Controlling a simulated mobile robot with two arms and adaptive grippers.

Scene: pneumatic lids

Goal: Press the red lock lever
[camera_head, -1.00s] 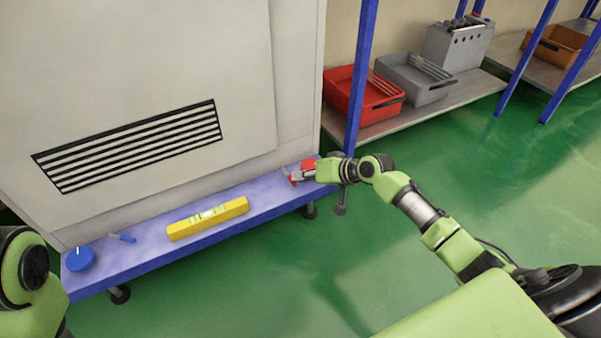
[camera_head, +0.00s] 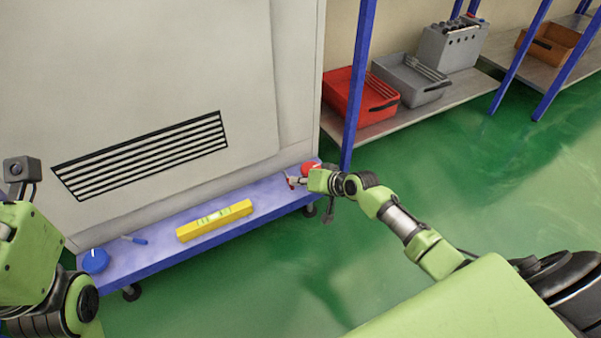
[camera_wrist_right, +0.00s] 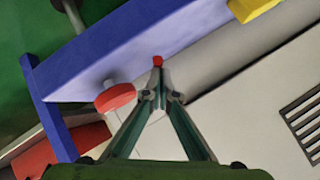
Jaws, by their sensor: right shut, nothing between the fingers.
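A small red-tipped lever (camera_head: 290,181) is at the right end of the blue bench, beside a round red knob (camera_head: 309,168). My right gripper (camera_head: 296,182) is beside the lever, its fingers partly hard to make out at this size. In the right wrist view my right gripper (camera_wrist_right: 160,82) is shut and empty. The red lever tip (camera_wrist_right: 157,61) shows just beyond the fingertips; I cannot tell whether they touch. The red knob (camera_wrist_right: 115,97) is left of the fingers there. My left arm is at the left edge of the head view; its gripper is out of view.
The low blue bench (camera_head: 160,225) on casters runs along a pale cabinet (camera_head: 160,80). A yellow spirit level (camera_head: 215,220), a blue knob (camera_head: 95,260) and a blue lever (camera_head: 134,239) are on it. A blue post (camera_head: 358,90) stands close to my right gripper.

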